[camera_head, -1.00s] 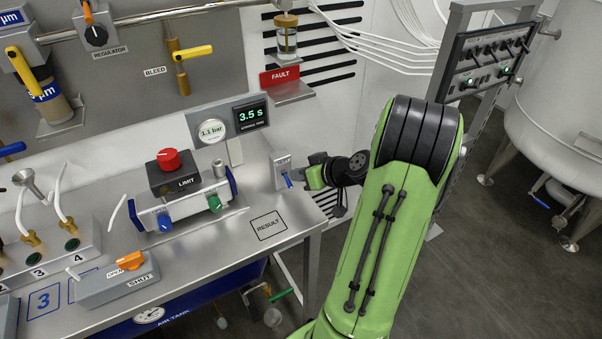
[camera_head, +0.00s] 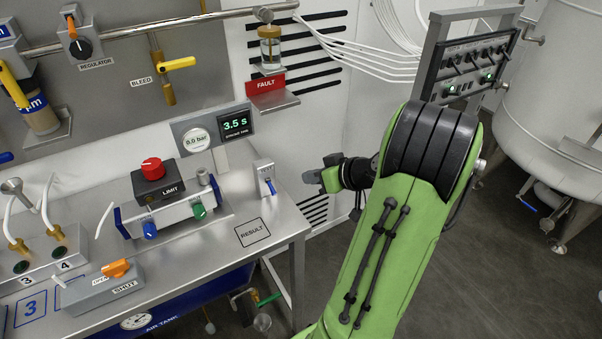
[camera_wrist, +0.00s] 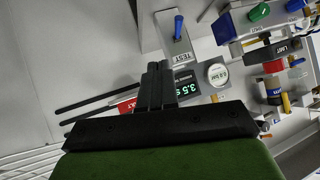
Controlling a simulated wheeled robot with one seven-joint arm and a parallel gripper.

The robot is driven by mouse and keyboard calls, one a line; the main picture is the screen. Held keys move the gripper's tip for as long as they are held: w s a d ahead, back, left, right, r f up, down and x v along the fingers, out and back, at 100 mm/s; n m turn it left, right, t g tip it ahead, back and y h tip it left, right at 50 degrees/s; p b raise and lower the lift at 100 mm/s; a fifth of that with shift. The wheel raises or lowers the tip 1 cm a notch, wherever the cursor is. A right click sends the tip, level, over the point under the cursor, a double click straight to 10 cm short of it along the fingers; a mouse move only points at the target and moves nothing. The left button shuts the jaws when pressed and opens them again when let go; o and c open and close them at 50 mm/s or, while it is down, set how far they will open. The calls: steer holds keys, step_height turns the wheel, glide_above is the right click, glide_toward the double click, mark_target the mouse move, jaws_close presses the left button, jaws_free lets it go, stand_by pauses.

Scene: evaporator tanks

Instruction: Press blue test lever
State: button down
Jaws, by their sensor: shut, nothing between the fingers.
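The blue test lever (camera_head: 271,187) sits on the front of a small light-grey box (camera_head: 263,174) at the bench's right end. In the wrist view the lever (camera_wrist: 178,26) stands on the box marked TEST (camera_wrist: 183,56), beyond my fingertips. My gripper (camera_head: 314,177) is to the right of the lever with a clear gap, past the bench edge. In the wrist view its dark fingers (camera_wrist: 157,82) are together with nothing between them. The gauge (camera_head: 196,141) reads about 0.0 bar, and the display (camera_head: 236,123) shows 3.5 s.
Left of the test box stands a fixture with a red LIMIT knob (camera_head: 152,168) and blue and green knobs. A red FAULT sign (camera_head: 267,85) and shelf hang above. The RESULT square (camera_head: 253,232) is empty. A control panel (camera_head: 480,65) stands right, with a tank behind.

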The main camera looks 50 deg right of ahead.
steer(key=v, duration=0.3)
steer(key=shift+s+d+f, duration=0.1)
steer(key=shift+s+f, duration=0.05)
steer(key=shift+s, duration=0.35)
steer(key=w+a+r+n+g+y+p, duration=0.15)
steer(key=a+r, duration=0.25)
steer(key=a, duration=0.5)
steer(key=w+a+r+n+g+h+p, duration=0.1)
steer(key=a+r+g+p, duration=0.15)
steer(key=a, duration=0.75)
steer(key=s+a+r+p, duration=0.1)
steer(key=s+a+r, duration=0.2)
steer(key=s, duration=0.3)
steer(key=s+a+r+m+g+h+p, duration=0.1)
steer(key=s+a+r, duration=0.2)
steer(key=s+a, duration=0.2)
steer(key=shift+s+a+r+g, duration=0.2)
steer(key=shift+s+a+g, duration=0.15)
steer(key=shift+s, duration=0.3)
